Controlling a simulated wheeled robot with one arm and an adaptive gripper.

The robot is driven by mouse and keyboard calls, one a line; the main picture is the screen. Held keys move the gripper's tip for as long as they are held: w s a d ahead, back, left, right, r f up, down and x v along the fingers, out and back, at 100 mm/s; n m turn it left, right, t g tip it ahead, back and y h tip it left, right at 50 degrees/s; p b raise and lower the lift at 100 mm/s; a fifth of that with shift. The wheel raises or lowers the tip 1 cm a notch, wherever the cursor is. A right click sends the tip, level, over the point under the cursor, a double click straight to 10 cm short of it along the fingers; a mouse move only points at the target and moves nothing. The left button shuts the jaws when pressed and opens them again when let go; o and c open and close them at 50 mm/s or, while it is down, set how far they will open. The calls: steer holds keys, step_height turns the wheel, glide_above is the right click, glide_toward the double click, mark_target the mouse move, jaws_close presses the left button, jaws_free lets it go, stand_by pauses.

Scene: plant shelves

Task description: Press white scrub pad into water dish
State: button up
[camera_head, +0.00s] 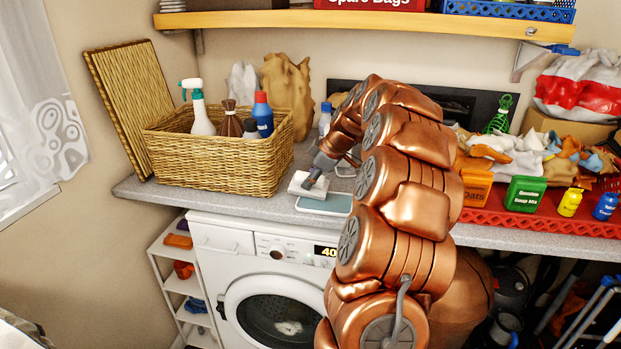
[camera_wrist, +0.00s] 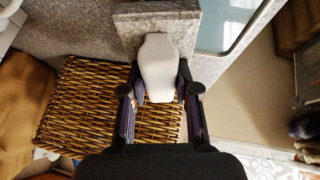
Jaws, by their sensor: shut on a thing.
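My gripper (camera_head: 318,172) is shut on the white scrub pad (camera_head: 302,188) over the counter, left of my arm in the head view. In the wrist view the white grip part of the pad (camera_wrist: 158,65) sits between the two fingers of my gripper (camera_wrist: 160,88), with a wider pale textured block at its far end. The shallow pale blue water dish (camera_head: 325,205) lies at the counter's front edge. The pad is at its back left in the head view and beside the dish (camera_wrist: 222,25) in the wrist view. Whether the pad touches the counter cannot be told.
A wicker basket (camera_head: 215,160) with bottles stands close on the left. A red tray (camera_head: 545,212) with small containers is on the right. A shelf (camera_head: 370,19) hangs above. A washing machine (camera_head: 270,270) is below the counter (camera_head: 245,207). My arm hides the middle of the counter.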

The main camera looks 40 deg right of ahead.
steer(key=shift+r, duration=0.1)
steer(key=shift+r, duration=3.35)
